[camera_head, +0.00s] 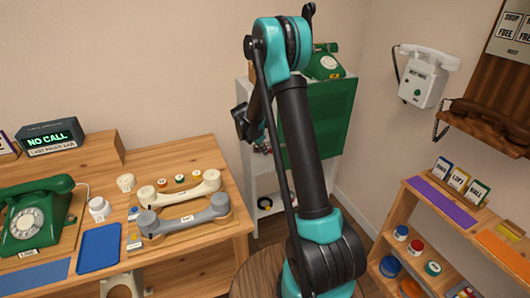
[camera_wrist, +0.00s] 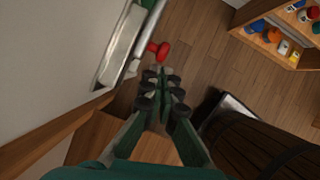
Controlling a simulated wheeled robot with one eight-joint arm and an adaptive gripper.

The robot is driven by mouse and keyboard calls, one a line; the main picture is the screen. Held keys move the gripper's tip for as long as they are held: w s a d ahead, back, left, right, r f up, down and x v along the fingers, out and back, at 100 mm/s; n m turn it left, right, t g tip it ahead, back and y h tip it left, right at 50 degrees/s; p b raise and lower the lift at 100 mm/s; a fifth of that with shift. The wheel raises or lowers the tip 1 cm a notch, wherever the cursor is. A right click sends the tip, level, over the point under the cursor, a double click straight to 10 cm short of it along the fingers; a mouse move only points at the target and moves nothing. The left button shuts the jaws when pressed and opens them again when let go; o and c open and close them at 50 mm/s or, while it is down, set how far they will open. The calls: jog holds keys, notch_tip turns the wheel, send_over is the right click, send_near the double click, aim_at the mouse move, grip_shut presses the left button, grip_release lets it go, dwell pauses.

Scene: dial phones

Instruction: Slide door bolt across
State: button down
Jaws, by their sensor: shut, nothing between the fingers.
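In the wrist view, a red knob (camera_wrist: 158,49) stands out from the edge of a pale cabinet, beside a long metal-looking strip (camera_wrist: 122,45). It looks like the bolt's handle, but the bolt's position cannot be made out. My gripper (camera_wrist: 163,72) is shut and empty, its fingertips just short of the red knob with a small gap apparent. In the head view, the green door (camera_head: 320,125) hangs on the pale cabinet (camera_head: 253,180) at the back wall. My arm stands in front of it and hides much of the cabinet front; my fingertips are not clear there.
A wooden desk (camera_head: 190,155) with a green phone (camera_head: 35,215) and handsets stands at left. A shelf unit (camera_head: 445,235) with jars and cards is at right. A white wall phone (camera_head: 425,75) hangs on the right wall. A round wooden top (camera_head: 250,275) is low in front.

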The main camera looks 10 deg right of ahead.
jog(key=s+a+r, duration=0.3)
jog(key=a+r, duration=0.4)
jog(key=r, duration=0.1)
jog(key=shift+r, duration=0.3)
jog(key=shift+s, duration=0.1)
jog(key=s+d+r+m+y, duration=0.1)
jog(key=s+d+m, duration=0.2)
jog(key=s+m, duration=0.35)
jog(key=s+d+r+m+y, duration=0.1)
jog(key=s+d+r+m, duration=0.2)
jog(key=s, duration=0.6)
jog(key=s+f+m+t+y, duration=0.1)
jog(key=s+f+m, duration=0.1)
jog(key=s+m, duration=0.4)
jog(key=s+f+m+t+y, duration=0.1)
jog(key=s+f+m, duration=0.2)
jog(key=s+m, duration=0.4)
jog(key=shift+s+d+f+y, duration=0.25)
jog(key=shift+s+d+y, duration=0.05)
jog(key=shift+s, duration=2.05)
jog(key=shift+m, duration=0.25)
